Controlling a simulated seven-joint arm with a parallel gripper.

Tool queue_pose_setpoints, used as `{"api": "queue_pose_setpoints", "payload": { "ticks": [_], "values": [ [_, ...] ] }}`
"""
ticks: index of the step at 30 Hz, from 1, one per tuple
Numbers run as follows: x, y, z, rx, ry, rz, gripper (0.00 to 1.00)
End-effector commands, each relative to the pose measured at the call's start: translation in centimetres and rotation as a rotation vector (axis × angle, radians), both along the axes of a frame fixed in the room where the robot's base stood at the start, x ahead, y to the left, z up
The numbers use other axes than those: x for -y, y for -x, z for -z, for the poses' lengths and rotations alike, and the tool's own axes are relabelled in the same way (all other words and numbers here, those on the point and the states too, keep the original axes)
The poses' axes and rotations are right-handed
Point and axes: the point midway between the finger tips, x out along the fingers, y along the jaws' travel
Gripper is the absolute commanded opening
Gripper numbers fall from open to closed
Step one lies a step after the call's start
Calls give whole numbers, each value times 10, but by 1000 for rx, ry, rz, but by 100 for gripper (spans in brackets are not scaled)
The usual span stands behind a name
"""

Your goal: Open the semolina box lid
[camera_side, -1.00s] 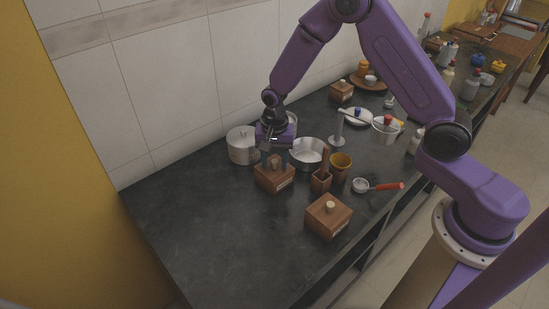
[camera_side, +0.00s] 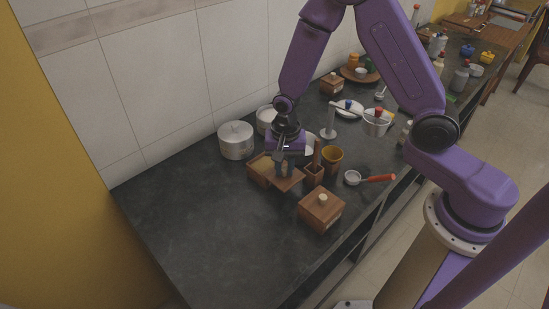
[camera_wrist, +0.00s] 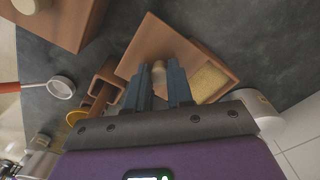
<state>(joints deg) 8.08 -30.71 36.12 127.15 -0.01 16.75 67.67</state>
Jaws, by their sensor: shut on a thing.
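A wooden box (camera_side: 258,173) stands on the counter, partly uncovered. In the wrist view its inside shows grainy yellow contents (camera_wrist: 208,80). Its square wooden lid (camera_side: 290,183) is shifted to the right of the opening and covers part of it in the wrist view (camera_wrist: 142,50). My gripper (camera_side: 284,168) is shut on the lid's round knob (camera_wrist: 158,72), with a finger on each side. I cannot tell whether the lid still touches the box rim. No label on this box is readable.
A second lidded wooden box (camera_side: 320,211) stands in front to the right. A wooden utensil holder (camera_side: 314,174) is close to the lid's right. A yellow-brown cup (camera_side: 333,156), red-handled strainer (camera_side: 354,178) and steel pot (camera_side: 236,143) stand nearby. The counter's front left (camera_side: 200,220) is clear.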

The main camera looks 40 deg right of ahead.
Motion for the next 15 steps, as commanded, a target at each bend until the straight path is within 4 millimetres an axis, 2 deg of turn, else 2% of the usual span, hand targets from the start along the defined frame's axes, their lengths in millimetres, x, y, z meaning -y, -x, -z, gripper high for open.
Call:
{"api": "queue_pose_setpoints", "payload": {
  "ticks": [4, 12, 13, 15],
  "values": [
    [0, 8, 0, 0, 0, -1, 0],
    [0, 11, 0, -7, 3, -2, 0],
    [0, 11, 0, -8, 4, -2, 25],
    [0, 11, 0, -7, 3, -3, 46]
  ]
}}
